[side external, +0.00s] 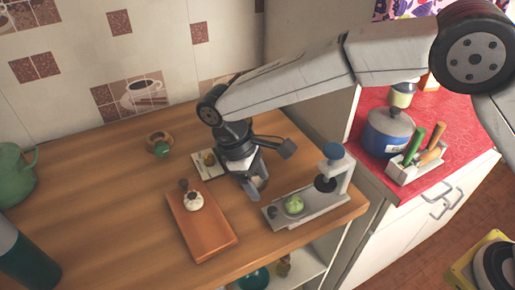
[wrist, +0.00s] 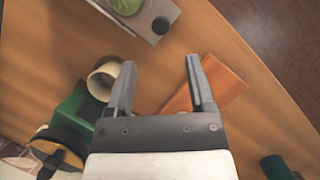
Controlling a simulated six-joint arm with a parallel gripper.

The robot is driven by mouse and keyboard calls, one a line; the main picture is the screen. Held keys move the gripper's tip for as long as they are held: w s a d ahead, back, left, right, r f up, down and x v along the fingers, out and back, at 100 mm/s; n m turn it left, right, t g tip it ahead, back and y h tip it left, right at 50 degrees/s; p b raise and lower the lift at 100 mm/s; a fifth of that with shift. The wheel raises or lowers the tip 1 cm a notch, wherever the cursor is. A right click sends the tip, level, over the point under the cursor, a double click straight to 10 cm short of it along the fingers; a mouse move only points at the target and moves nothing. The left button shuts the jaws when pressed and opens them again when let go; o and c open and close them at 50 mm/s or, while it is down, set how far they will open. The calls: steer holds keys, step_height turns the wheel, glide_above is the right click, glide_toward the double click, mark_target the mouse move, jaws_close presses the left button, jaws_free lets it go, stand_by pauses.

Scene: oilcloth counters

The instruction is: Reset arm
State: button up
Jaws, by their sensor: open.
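My gripper (side external: 257,192) hangs low over the wooden counter, between the orange board and the grey stand. In the wrist view its two fingers (wrist: 159,80) are spread apart with nothing between them. A cream, hollow, cup-like thing (wrist: 103,80) shows beside the left finger, outside the jaws; I cannot tell whether they touch. In the side view the gripper partly hides a pale thing (side external: 261,182).
The orange board (side external: 208,238) holds a small white thing and a dark one. The grey stand (side external: 275,218) carries a green round thing (side external: 293,204). A white card (side external: 199,172) lies behind the gripper. A blue pot (side external: 387,134) stands on the red counter. The counter's left middle is clear.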

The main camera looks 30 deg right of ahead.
steer(key=w+d+r+m+t+y, duration=0.1)
steer(key=d+m+t, duration=0.3)
steer(key=d, duration=0.9)
steer(key=d+r+m+t+y, duration=0.25)
steer(key=d+m, duration=0.25)
steer(key=d, duration=0.8)
steer(key=s+d+f, duration=0.2)
steer(key=s+f, duration=0.1)
steer(key=s, duration=0.9)
steer(key=shift+f+g, duration=0.3)
steer(key=shift+g, duration=0.05)
